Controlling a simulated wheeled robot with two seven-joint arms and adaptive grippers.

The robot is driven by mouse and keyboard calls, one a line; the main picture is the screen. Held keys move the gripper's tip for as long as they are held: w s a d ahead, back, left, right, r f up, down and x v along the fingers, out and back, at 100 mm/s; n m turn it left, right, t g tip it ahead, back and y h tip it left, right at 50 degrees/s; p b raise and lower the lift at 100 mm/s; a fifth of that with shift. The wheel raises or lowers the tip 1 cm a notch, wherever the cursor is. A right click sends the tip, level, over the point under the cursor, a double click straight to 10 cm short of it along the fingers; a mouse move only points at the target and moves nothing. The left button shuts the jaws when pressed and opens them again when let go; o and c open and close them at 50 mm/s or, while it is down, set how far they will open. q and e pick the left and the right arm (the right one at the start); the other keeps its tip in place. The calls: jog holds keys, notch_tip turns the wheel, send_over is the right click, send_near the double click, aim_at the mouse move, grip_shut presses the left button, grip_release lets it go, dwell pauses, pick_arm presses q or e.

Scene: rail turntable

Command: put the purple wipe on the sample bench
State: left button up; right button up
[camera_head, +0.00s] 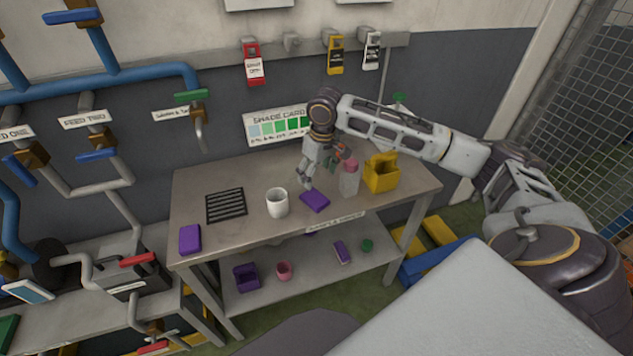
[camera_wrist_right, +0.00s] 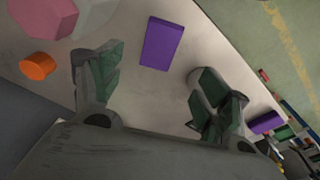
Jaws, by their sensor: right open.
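A flat purple block (camera_head: 315,201), which looks like the wipe, lies on the grey sample bench (camera_head: 240,235) near its front edge. A purple block (camera_wrist_right: 162,43) also shows in the right wrist view, beyond the gap between the fingers. My right gripper (camera_head: 305,182) is open and empty, just above and left of the block. In the wrist view its fingers (camera_wrist_right: 155,80) stand apart with bare bench between them. A second purple block (camera_head: 190,239) lies at the bench's left front corner. My left gripper is not in view.
A white mug (camera_head: 277,203) stands left of the gripper, beside a black grille (camera_head: 226,205). A pink-capped bottle (camera_head: 349,180) and a yellow container (camera_head: 381,173) stand to the right. The lower shelf (camera_head: 310,280) holds several small things, including a purple bin (camera_head: 246,278).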

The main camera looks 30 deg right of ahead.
jog(key=shift+s+r, duration=0.15)
jog(key=shift+r, duration=0.85)
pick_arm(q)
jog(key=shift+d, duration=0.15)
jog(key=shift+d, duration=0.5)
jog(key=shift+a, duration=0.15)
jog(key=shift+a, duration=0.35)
